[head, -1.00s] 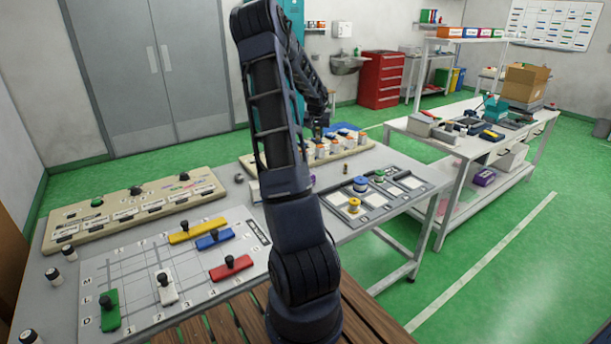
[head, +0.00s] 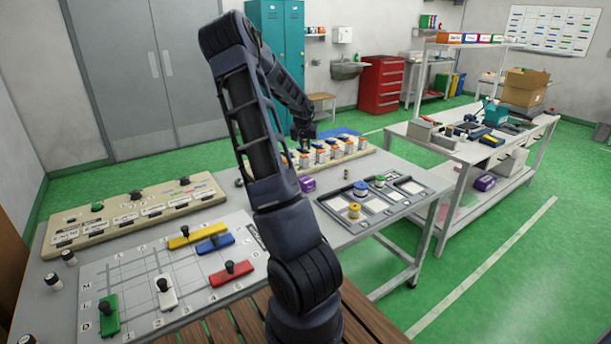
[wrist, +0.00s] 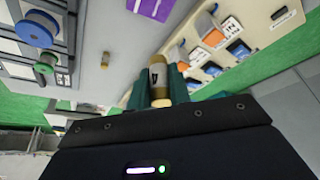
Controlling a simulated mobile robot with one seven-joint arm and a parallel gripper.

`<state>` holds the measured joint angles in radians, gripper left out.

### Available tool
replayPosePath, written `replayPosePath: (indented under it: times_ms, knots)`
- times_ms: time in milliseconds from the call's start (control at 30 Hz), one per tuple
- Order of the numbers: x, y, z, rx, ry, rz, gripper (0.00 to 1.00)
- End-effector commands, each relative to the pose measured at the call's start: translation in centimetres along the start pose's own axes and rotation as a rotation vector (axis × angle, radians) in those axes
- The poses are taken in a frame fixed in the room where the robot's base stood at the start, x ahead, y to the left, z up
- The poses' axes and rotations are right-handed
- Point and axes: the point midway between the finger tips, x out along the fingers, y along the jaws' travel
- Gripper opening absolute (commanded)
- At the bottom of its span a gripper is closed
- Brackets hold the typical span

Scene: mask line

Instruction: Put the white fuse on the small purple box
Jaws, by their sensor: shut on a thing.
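In the wrist view, my gripper (wrist: 161,85) is shut on an upright fuse (wrist: 158,80) with tan end caps and a pale body bearing a dark mark. The purple box (wrist: 152,8) shows partly at the top edge of the wrist view, apart from the held fuse. In the head view, its right part (head: 307,184) shows beside my arm, which hides the rest. My gripper (head: 303,132) is over the back of the table near the fuse panel (head: 360,143); its fingertips are not clear there.
A small loose brass-coloured fuse (wrist: 105,60) stands on the table. A tray with yellow, blue and green spools (head: 400,190) lies to the right. A control panel (head: 130,210) and a grid board with coloured handled blocks (head: 140,275) fill the left.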

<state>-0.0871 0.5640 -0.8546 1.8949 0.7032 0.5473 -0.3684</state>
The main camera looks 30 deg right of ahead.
Motion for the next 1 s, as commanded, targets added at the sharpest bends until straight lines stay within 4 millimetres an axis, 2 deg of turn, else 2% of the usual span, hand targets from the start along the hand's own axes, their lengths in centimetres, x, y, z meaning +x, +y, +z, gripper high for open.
replayPosePath:
  times_ms: [100, 400, 667, 900, 1000]
  knots:
    - [2.6, 0.1, 1.1, 0.001, -0.003, 0.002, 0.0]
    - [8.1, 0.1, 3.4, 0.001, -0.002, 0.002, 0.0]
    - [9.9, 0.0, 4.1, 0.001, -0.001, 0.0, 0.0]
    - [12.8, 0.0, 5.3, 0.002, -0.001, 0.0, 0.0]
    - [13.4, 0.1, 5.5, 0.001, 0.0, 0.001, 0.0]
